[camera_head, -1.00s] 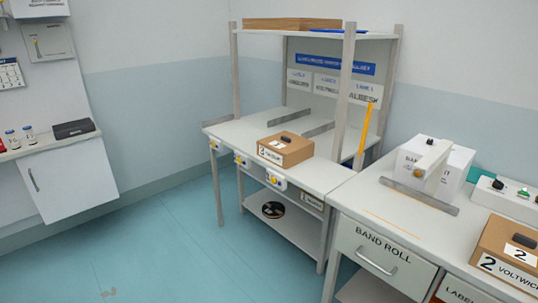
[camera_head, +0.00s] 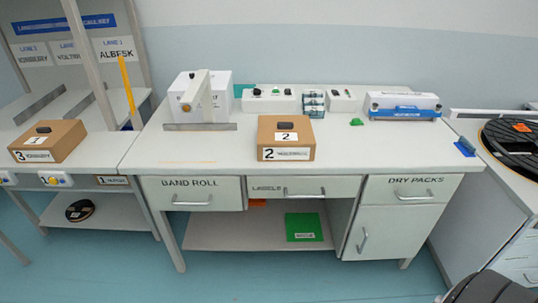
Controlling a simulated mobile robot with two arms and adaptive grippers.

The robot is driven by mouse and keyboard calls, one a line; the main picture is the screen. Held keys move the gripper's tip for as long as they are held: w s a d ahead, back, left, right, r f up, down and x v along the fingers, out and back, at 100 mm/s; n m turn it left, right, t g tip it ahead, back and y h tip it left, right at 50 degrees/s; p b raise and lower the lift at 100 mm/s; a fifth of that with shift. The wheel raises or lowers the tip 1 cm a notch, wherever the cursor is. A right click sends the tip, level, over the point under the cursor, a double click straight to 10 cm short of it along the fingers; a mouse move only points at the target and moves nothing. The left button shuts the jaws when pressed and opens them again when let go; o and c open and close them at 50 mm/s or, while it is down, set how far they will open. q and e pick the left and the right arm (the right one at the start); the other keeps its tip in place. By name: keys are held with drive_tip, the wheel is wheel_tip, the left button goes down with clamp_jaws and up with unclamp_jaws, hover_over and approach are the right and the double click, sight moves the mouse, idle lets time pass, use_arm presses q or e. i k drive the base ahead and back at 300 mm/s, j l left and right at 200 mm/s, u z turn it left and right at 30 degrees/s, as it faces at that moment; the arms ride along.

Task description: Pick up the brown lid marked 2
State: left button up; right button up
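The brown lid marked 2 (camera_head: 305,129) is the top of a brown cardboard box (camera_head: 265,153) at the middle of the workbench. It has a dark knob (camera_head: 287,125) and a white label with a 2. The box's front label also shows a 2 and a word I read as Voltwick. The lid appears to sit flat on the box.
A similar brown box marked 3 (camera_head: 65,140) sits on the left table. Behind box 2 are a white sealing machine (camera_head: 215,90), a control box (camera_head: 268,103) and small packs (camera_head: 313,102). The bench (camera_head: 370,150) is clear right of the box. A large black reel (camera_head: 515,145) lies far right.

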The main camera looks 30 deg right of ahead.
sight(272, 129)
drive_tip(key=l+z, duration=0.15)
drive_tip(key=l, duration=1.25)
